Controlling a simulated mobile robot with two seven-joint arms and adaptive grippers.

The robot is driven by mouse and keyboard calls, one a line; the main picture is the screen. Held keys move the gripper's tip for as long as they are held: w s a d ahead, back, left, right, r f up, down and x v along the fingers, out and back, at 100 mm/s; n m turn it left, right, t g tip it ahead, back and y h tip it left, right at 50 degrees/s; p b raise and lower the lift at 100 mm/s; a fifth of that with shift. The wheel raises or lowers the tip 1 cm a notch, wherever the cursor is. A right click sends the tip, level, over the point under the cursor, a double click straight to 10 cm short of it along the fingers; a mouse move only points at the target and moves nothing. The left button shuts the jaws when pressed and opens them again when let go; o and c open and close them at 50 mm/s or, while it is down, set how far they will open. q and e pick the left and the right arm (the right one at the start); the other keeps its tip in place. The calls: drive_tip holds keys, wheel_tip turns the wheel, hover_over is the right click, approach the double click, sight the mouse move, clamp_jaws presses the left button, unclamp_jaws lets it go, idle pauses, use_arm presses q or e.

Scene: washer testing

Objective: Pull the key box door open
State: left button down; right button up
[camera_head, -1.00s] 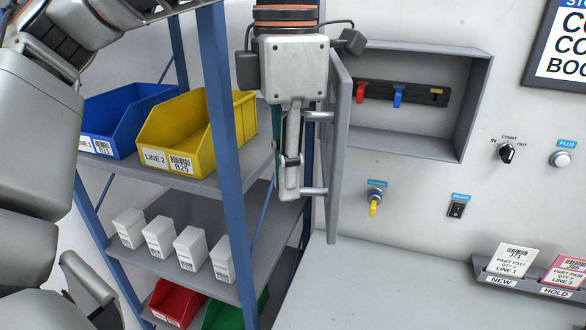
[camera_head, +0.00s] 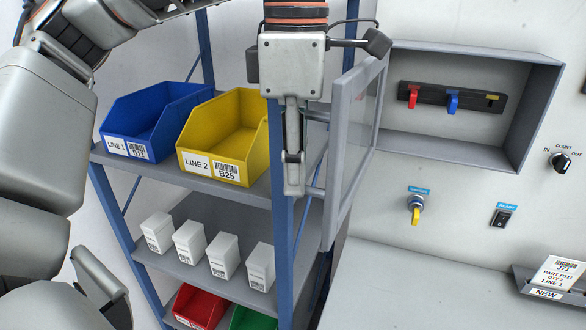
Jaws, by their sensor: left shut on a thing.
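The key box (camera_head: 455,165) is a grey wall cabinet with its inside in plain view. Its grey framed door (camera_head: 345,180) stands swung out on the left, seen at a slant. The fingers hide most of the handle. A red key tag (camera_head: 413,97) and a blue key tag (camera_head: 452,102) hang on a black rack inside the box. My right gripper is not in view.
A blue-framed shelf (camera_head: 286,240) stands close behind and left of my left gripper, holding a blue bin (camera_head: 150,130), a yellow bin (camera_head: 235,135) and white boxes (camera_head: 194,249). A yellow key switch (camera_head: 415,212) and a black rocker switch (camera_head: 502,215) sit below the box.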

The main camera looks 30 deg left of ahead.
use_arm(q)
drive_tip(key=shift+w+r, duration=0.25)
drive_tip(key=c, duration=2.3)
unclamp_jaws()
drive_tip(key=shift+o, duration=1.1)
drive_tip(key=shift+f, duration=0.15)
drive_tip(key=shift+s, duration=0.1)
wheel_tip(320, 180, up, 12)
drive_tip(key=shift+r, duration=0.1)
